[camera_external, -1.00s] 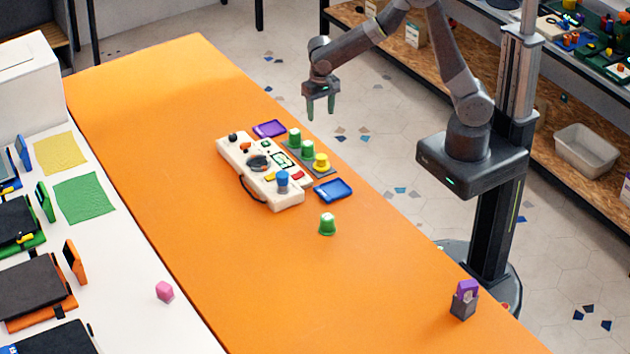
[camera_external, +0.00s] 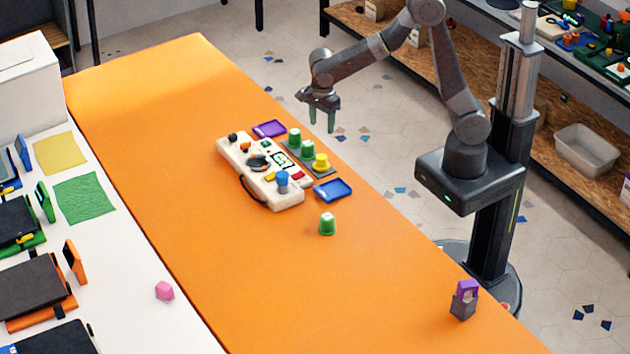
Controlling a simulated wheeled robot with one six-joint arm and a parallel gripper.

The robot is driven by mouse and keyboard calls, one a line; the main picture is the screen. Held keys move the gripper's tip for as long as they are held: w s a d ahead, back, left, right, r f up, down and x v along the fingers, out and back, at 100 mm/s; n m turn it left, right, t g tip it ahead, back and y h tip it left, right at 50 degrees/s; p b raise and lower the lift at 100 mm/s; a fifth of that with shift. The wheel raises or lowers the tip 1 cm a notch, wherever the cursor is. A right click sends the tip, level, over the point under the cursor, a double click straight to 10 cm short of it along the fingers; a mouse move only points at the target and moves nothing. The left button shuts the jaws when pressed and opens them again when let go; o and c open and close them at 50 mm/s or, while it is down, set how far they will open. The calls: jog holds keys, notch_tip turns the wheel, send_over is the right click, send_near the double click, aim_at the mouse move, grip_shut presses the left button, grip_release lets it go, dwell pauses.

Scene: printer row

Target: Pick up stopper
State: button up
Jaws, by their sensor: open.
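A green stopper-like piece (camera_external: 327,225) stands upright and alone on the orange table. Two similar green pieces (camera_external: 294,138) and a yellow one (camera_external: 321,161) stand on a dark strip beside a cream panel (camera_external: 232,152). A blue piece (camera_external: 282,181) stands on the panel's near end. I cannot tell which of these is the stopper. My gripper (camera_external: 322,120) is open and empty, its two fingers pointing down. It is in the air, up the picture from the panel and the pieces, apart from all of them.
A purple tray (camera_external: 269,129) and a blue tray (camera_external: 333,190) lie beside the panel. A purple and grey block (camera_external: 464,300) stands near the table's right edge. A pink block (camera_external: 164,291) lies on the white counter. The near half of the orange table is mostly clear.

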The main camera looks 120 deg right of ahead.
send_over(321, 156)
jog(key=f, duration=0.8)
jog(key=shift+a+f+p, duration=0.2)
jog(key=shift+a+p, duration=0.05)
jog(key=shift+p, duration=0.05)
jog(key=shift+d+f+p, duration=0.15)
jog(key=shift+f+p, duration=0.45)
jog(key=shift+f, duration=2.15)
jog(key=c, duration=1.1)
